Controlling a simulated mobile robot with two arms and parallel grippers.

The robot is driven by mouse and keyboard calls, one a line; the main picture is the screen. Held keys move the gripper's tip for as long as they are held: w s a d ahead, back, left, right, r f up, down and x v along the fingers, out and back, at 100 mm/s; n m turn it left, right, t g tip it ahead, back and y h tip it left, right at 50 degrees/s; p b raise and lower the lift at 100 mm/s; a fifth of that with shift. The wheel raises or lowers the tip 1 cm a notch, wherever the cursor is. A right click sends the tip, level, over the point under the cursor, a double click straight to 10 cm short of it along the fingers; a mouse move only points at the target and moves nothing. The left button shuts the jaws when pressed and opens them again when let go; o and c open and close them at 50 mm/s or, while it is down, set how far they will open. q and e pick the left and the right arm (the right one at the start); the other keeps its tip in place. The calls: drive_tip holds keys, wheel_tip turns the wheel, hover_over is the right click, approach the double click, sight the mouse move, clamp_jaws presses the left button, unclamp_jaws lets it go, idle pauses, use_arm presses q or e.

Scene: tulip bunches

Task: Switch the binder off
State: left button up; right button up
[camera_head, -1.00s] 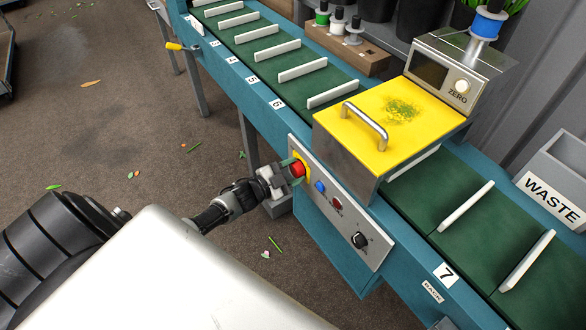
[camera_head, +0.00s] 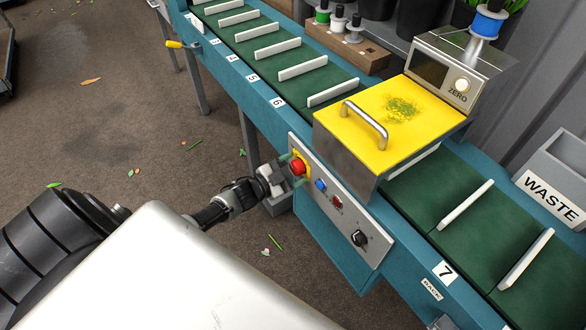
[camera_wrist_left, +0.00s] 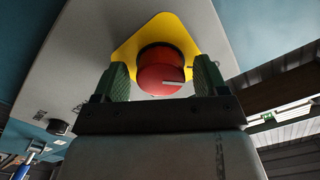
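The binder (camera_head: 345,150) is a steel box with a yellow lid over the green conveyor. Its grey control panel (camera_head: 318,213) faces my left side. On the panel are a red mushroom button (camera_head: 298,167) on a yellow plate, a blue button (camera_head: 320,185), a small dark red button or lamp (camera_head: 336,202) and a black knob (camera_head: 359,239). My left gripper (camera_head: 290,168) is at the red button. In the left wrist view, its green fingers (camera_wrist_left: 163,78) stand apart on either side of the red button (camera_wrist_left: 160,72), with narrow gaps visible. My right gripper cannot be made out.
The teal conveyor frame (camera_head: 235,78) runs diagonally, with white dividers on its belt. A scale display (camera_head: 445,72) stands behind the lid. A grey waste bin (camera_head: 550,190) is at the right. The floor left of the conveyor is mostly clear, with scattered leaves.

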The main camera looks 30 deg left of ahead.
use_arm(q)
drive_tip(key=v, duration=1)
drive_tip(key=shift+s+a, duration=0.15)
drive_tip(key=shift+s, duration=0.2)
drive_tip(key=s+d+f+n+g+y+p, duration=0.1)
drive_tip(key=s+f+n+g+y+p, duration=0.2)
drive_tip(key=s+f, duration=0.55)
drive_tip(key=s+d+f+n+g+y, duration=0.1)
drive_tip(key=s+f+n+g+y, duration=0.3)
drive_tip(key=f, duration=0.8)
drive_tip(key=s+d+f+g, duration=0.3)
drive_tip(key=s, duration=0.4)
drive_tip(key=s+d+f+n+g+p, duration=0.1)
drive_tip(key=s+d+f+g, duration=0.1)
drive_tip(key=s, duration=0.6)
drive_tip(key=s+d+f+g, duration=0.3)
drive_tip(key=s+d+f, duration=0.1)
drive_tip(key=s, duration=0.3)
drive_tip(key=shift+s+d+f+n+g+p, duration=0.3)
drive_tip(key=shift+d+p, duration=0.1)
drive_tip(key=shift+d, duration=0.5)
